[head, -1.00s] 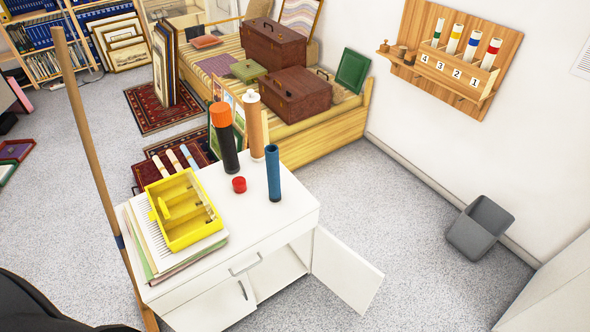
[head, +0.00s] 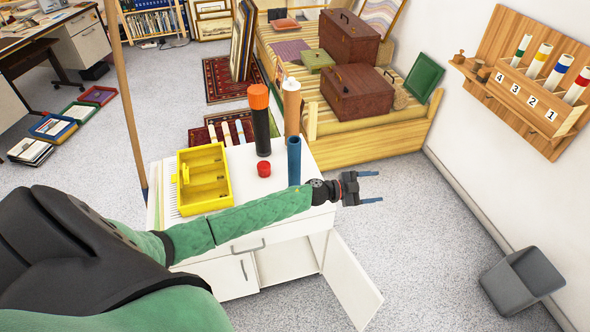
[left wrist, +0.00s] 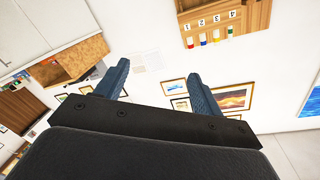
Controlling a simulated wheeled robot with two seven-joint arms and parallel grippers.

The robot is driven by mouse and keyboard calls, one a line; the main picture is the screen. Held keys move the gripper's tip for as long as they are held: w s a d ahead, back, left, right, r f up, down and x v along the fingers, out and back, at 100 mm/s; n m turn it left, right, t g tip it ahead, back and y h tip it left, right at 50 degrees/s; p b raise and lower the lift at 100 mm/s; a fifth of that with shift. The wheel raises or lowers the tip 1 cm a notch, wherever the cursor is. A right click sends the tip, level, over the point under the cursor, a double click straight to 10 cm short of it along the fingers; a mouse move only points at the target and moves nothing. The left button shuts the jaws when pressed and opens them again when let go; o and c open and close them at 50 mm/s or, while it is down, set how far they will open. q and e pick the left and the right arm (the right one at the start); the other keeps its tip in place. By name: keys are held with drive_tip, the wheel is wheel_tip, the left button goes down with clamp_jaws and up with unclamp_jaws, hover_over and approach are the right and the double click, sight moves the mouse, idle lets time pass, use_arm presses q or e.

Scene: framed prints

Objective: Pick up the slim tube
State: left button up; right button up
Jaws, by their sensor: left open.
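Three tubes stand upright on the white cabinet (head: 315,157): a black one with an orange cap (head: 261,130), a tan one with a white cap (head: 292,112) and an open-topped blue one (head: 294,158). The blue and tan ones look slimmer than the black one; I cannot tell which is meant. My left gripper (head: 371,187) is open and empty, beyond the cabinet's right edge and right of the blue tube. My forearm hides the blue tube's foot. In the left wrist view the open jaws (left wrist: 159,70) face the wall, with no tube between them. My right gripper is not in view.
A small red cap (head: 263,169) and a yellow compartment tray (head: 228,199) are on the cabinet top. A wooden pole (head: 125,100) rises at its left. The cabinet door (head: 350,285) hangs open. A grey bin (head: 522,280) stands at the right; the floor between is clear.

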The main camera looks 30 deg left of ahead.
use_arm(q)
wheel_tip(320, 180, up, 5)
drive_tip(key=m+g+h, duration=0.1)
drive_tip(key=m+g, duration=0.4)
wheel_tip(320, 180, up, 10)
drive_tip(key=g+y, duration=0.7)
drive_tip(key=y, duration=0.6)
hover_over(295, 147)
drive_tip(key=w+a, duration=0.2)
drive_tip(key=w, duration=0.1)
drive_tip(key=shift+m, duration=0.3)
drive_tip(key=f+p, duration=0.1)
drive_tip(key=f, duration=0.1)
drive_tip(key=s+f+p, duration=0.1)
drive_tip(key=f, duration=0.1)
drive_tip(key=f+p, duration=0.1)
drive_tip(key=f, duration=0.2)
drive_tip(key=shift+s+d+p, duration=0.15)
drive_tip(key=shift+d+p, duration=0.15)
drive_tip(key=shift+f, duration=0.5)
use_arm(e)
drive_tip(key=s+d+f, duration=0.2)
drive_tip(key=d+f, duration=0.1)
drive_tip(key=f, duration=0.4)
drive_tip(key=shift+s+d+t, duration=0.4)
